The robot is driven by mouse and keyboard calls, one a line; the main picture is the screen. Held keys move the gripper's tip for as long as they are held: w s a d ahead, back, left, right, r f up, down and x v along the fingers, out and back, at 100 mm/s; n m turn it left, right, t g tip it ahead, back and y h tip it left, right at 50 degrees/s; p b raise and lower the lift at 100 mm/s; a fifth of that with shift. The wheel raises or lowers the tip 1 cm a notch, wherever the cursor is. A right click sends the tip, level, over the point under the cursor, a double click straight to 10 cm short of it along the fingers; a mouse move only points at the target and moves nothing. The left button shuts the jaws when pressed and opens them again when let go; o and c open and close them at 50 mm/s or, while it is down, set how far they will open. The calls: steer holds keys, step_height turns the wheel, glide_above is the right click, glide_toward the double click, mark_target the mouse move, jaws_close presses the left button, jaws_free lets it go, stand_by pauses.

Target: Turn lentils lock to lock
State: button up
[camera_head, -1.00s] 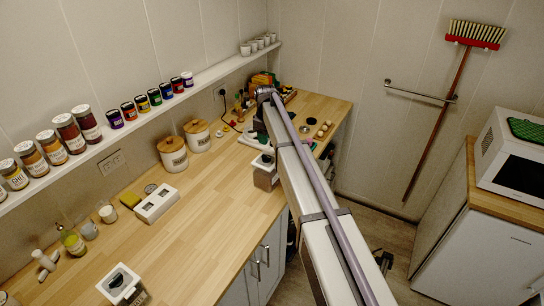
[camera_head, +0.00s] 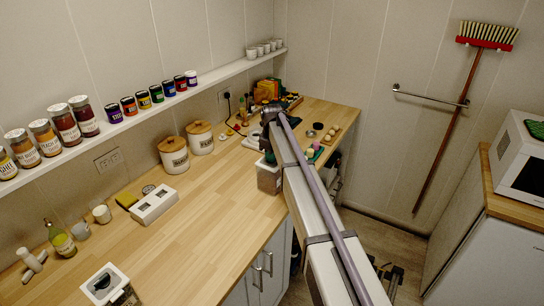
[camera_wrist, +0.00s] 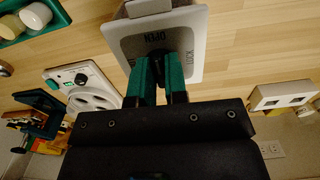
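A clear bin (camera_head: 268,178) with brown contents stands at the counter's right edge, partly hidden behind my arm. I cannot read a name on it. In the wrist view, a pale lid (camera_wrist: 128,28) fills the top middle, with "OPEN" and "LOCK" printed on it. My gripper (camera_wrist: 161,62) is over the middle of this lid. Its two teal-faced fingers come down close together at the lid's centre, with something dark between their tips. The fingers hide most of the knob, so I cannot tell whether they grip it. In the head view, my arm hides the fingertips.
A similar lidded bin (camera_head: 108,287) stands at the front of the counter. A white socket box (camera_head: 155,204) and two wooden-lidded canisters (camera_head: 174,158) stand left of my arm. A white appliance with round dishes (camera_wrist: 88,90) lies beside the lid. The middle counter is clear.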

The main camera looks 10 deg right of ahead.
jaws_close()
steer(key=shift+m, duration=0.4)
steer(key=m, duration=0.3)
steer(key=shift+s+a+m, duration=0.1)
steer(key=shift+m, duration=0.3)
steer(key=m, duration=0.4)
steer(key=shift+a+m, duration=0.1)
steer(key=shift+m, duration=0.2)
steer(key=m, duration=0.8)
steer(key=shift+a+m, duration=0.15)
steer(key=shift+m, duration=0.15)
